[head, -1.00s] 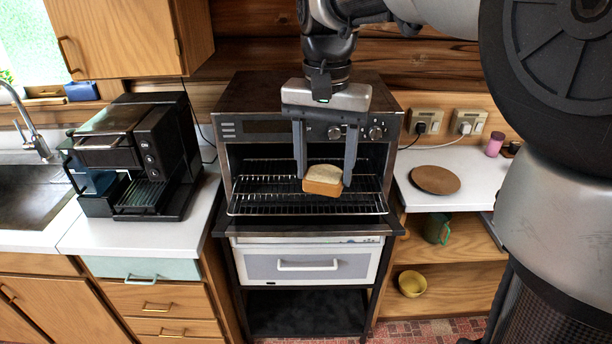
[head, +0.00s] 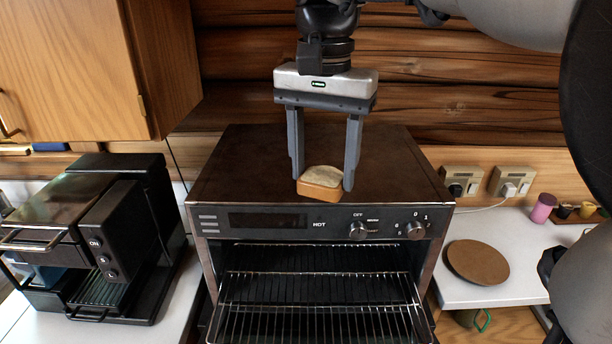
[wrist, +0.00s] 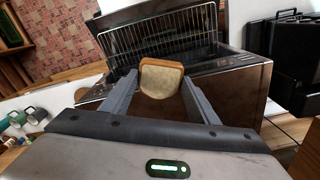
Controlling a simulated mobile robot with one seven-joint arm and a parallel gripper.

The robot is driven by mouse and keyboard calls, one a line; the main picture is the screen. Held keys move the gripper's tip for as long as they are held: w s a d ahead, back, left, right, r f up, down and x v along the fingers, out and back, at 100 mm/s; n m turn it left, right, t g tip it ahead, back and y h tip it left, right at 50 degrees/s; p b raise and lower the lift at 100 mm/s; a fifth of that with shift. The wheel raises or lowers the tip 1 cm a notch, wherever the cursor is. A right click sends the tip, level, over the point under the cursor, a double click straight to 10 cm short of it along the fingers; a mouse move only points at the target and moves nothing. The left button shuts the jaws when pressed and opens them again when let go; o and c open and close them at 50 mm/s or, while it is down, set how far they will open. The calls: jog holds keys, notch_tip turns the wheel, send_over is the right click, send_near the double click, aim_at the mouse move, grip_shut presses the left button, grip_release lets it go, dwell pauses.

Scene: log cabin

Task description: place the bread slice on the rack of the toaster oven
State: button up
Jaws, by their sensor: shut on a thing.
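The bread slice (head: 322,182), pale with a brown crust, is between the fingertips of my gripper (head: 321,187). The rack is empty. In the wrist view the bread (wrist: 160,78) sits between the two fingers (wrist: 160,85), with the rack (wrist: 160,40) beyond it.
A black coffee machine (head: 110,240) stands on the counter left of the oven. A brown round plate (head: 477,262) lies on the white counter at right, with plugged sockets (head: 485,183) behind it. A wooden cabinet (head: 90,70) hangs at upper left.

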notch_tip(320, 180, down, 28)
jog(key=shift+r+b, duration=0.1)
jog(key=shift+b, duration=0.35)
jog(key=shift+f, duration=0.3)
jog(key=o, duration=1)
jog(key=shift+r, duration=0.1)
jog(key=shift+r, duration=0.1)
